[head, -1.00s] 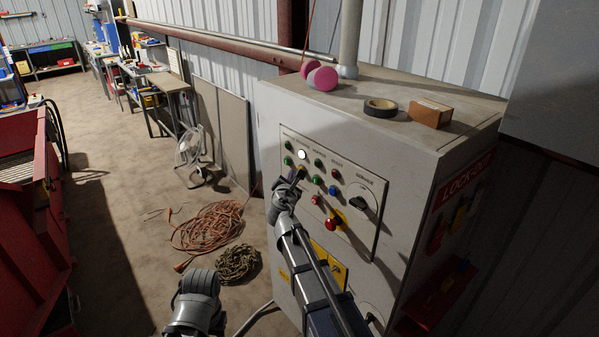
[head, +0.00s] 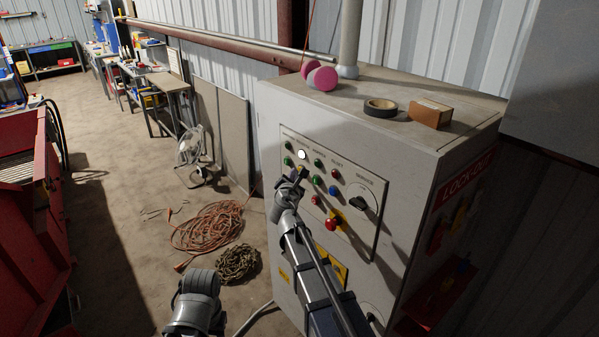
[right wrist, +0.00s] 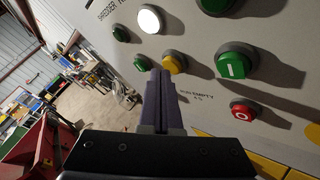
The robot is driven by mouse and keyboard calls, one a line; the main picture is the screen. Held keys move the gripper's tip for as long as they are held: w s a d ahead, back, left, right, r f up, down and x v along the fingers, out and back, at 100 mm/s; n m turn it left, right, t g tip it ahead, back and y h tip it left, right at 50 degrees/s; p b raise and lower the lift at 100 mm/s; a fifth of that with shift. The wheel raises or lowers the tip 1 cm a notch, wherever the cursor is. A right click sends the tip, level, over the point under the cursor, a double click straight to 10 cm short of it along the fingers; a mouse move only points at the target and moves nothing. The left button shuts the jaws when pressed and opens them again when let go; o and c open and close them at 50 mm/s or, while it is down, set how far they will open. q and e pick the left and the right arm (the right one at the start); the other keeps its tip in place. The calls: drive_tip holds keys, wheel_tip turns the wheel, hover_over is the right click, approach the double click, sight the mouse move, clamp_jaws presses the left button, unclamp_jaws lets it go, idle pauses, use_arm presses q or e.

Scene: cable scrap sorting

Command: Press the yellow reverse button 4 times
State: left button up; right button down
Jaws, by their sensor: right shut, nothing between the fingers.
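The yellow button (right wrist: 176,63) shows in the right wrist view on the grey panel, partly covered by my fingers. My right gripper (right wrist: 158,68) is shut and empty, its purple fingers pointing at the panel with the tips right beside the yellow button. I cannot tell whether they touch it. In the head view my right gripper (head: 299,176) is in front of the button panel (head: 358,240), just below the white lamp (head: 301,155), and mostly hides the yellow button.
Green buttons (right wrist: 238,62), a red button (right wrist: 243,110) and a black selector knob (head: 357,203) sit nearby on the cabinet (head: 420,140). A red emergency knob (head: 331,224) sits low on the panel. Tape (head: 380,107) and a small box (head: 431,113) lie on top.

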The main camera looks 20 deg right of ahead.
drive_tip(key=shift+w+d, duration=0.15)
drive_tip(key=shift+d, duration=0.25)
idle(0.4)
drive_tip(key=shift+a, duration=0.1)
drive_tip(key=shift+s+a, duration=0.35)
drive_tip(key=shift+a, duration=0.35)
drive_tip(key=shift+a, duration=0.15)
drive_tip(key=a, duration=0.1)
drive_tip(key=s+a, duration=0.1)
drive_tip(key=a, duration=0.2)
drive_tip(key=shift+s+a, duration=0.2)
drive_tip(key=shift+s, duration=0.15)
idle(2.5)
